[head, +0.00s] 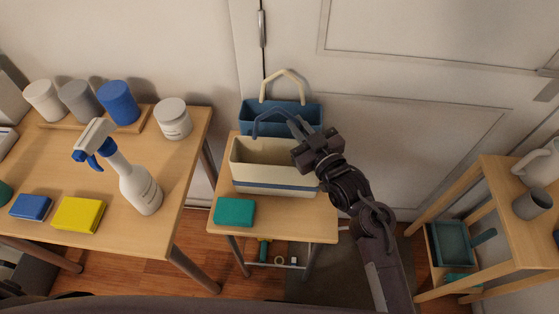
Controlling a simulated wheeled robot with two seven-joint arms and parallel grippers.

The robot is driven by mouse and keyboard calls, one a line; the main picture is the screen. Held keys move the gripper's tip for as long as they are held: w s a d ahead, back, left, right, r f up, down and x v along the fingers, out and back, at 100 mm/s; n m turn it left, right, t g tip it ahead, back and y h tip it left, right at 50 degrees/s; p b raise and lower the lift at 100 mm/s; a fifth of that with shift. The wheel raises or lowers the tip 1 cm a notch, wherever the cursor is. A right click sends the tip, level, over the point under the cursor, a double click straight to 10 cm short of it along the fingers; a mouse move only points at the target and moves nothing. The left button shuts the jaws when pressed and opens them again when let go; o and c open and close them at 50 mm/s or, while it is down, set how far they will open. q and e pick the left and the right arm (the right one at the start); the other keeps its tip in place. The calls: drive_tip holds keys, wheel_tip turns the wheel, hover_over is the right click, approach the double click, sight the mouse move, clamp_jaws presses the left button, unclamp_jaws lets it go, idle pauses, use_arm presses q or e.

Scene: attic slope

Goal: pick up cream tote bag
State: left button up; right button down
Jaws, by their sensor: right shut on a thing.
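The cream tote bag (272,180) is an open cream box with a blue band near its base and a blue arched handle. It stands upright at the middle of the small wooden table (305,222). My right gripper (300,130) is shut at the right side of the tote's blue handle, above the bag's right end. The gripper body hides part of the rim there and the exact grip. My left gripper is not in view.
A blue tote (262,116) with a cream handle stands close behind. A teal block (234,212) lies in front. The left table holds a spray bottle (140,188), sponges and canisters. A shelf (505,200) with mugs stands right. A door is behind.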

drive_tip(key=shift+r, duration=0.15)
wheel_tip(320, 180, up, 20)
idle(0.4)
drive_tip(key=c, duration=2.1)
unclamp_jaws()
clamp_jaws()
